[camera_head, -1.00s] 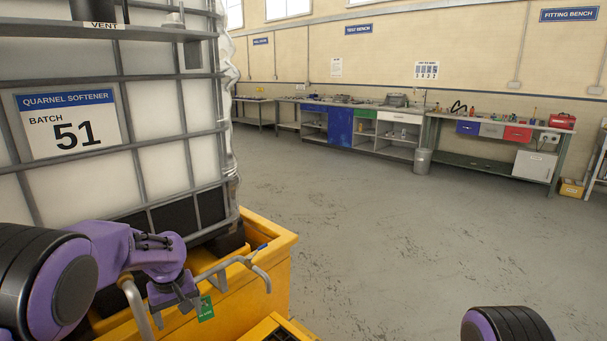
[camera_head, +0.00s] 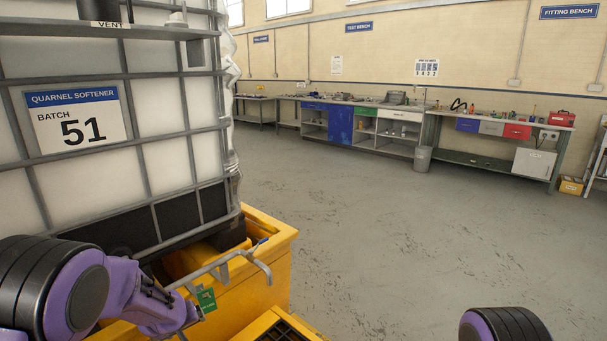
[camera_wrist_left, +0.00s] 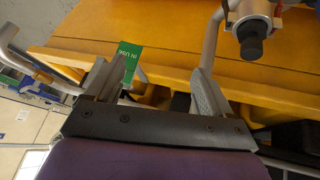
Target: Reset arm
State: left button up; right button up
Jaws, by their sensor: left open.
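My left arm comes in at the lower left of the head view, with its purple wrist low in front of the yellow bund (camera_head: 262,290). My left gripper (camera_wrist_left: 152,82) shows in the wrist view with its two fingers apart and nothing between their tips. The yellow bund edge and a green "IN USE" tag (camera_wrist_left: 130,62) lie beyond the fingers, the tag close to the left finger. The tag (camera_head: 207,299) also hangs by a bent grey pipe (camera_head: 226,262) in the head view. Of my right arm, only a rounded link shows at the lower right; its gripper is out of view.
A caged white tank with a "Quarnel Softener, Batch 51" sign (camera_head: 77,118) stands on the bund at the left. A grey pipe with a black-ended fitting (camera_wrist_left: 250,38) is near the right finger. The grey floor (camera_head: 400,240) is clear up to the benches.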

pick_arm(q)
jog(key=s+f+y, duration=0.2)
jog(key=s+f, duration=1)
jog(key=s, duration=0.5)
jog(key=s+f+g, duration=0.1)
jog(key=s+f, duration=0.1)
jog(key=s, duration=0.9)
jog(key=s+f+g, duration=0.2)
jog(key=s+f, duration=0.1)
jog(key=s, duration=0.9)
jog(key=shift+d+f, duration=0.2)
jog(key=shift+f, duration=0.15)
